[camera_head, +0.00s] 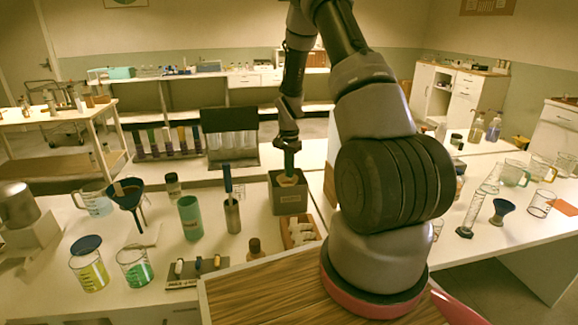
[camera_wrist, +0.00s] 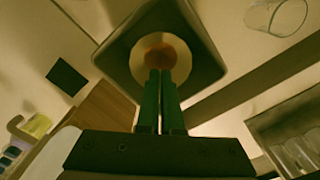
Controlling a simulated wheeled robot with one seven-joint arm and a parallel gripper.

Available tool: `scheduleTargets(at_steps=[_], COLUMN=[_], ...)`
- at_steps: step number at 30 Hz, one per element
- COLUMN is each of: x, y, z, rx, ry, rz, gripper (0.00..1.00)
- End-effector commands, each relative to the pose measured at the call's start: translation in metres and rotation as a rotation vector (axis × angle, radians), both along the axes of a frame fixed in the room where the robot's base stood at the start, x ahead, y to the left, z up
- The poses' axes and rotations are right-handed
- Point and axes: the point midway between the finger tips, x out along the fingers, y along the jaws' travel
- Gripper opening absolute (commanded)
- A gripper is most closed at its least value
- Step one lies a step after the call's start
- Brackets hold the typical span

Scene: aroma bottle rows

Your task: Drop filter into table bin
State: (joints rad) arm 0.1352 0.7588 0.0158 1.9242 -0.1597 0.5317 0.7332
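The filter (camera_head: 288,181) is a small pale round piece at the mouth of the dark square table bin (camera_head: 290,201). In the wrist view the filter (camera_wrist: 140,50) shows as a cream ring with a brown middle, framed by the bin's rim (camera_wrist: 208,72). My gripper (camera_head: 289,169) points straight down over the bin. Its green fingers show close together in the wrist view (camera_wrist: 160,72), with a thin gap between them, and their tips overlap the filter. They look shut on it. The exact contact and the inside of the bin are hidden.
A rack of small white pieces (camera_head: 300,231) stands just in front of the bin. Glassware (camera_head: 473,212) is at right.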

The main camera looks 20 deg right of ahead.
Motion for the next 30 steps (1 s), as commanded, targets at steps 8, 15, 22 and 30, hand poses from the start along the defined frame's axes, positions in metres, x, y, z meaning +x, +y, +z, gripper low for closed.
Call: scheduleTargets(at_steps=[8,15,22,30], x=[0.0,0.0,0.0,0.001], y=[0.0,0.0,0.0,0.0], z=[-0.004,-0.003,-0.003,0.019], rx=[0.0,0.0,0.0,-0.001], ry=[0.0,0.0,0.0,-0.004], rz=[0.0,0.0,0.0,0.0], gripper=[0.0,0.38,0.38,0.38])
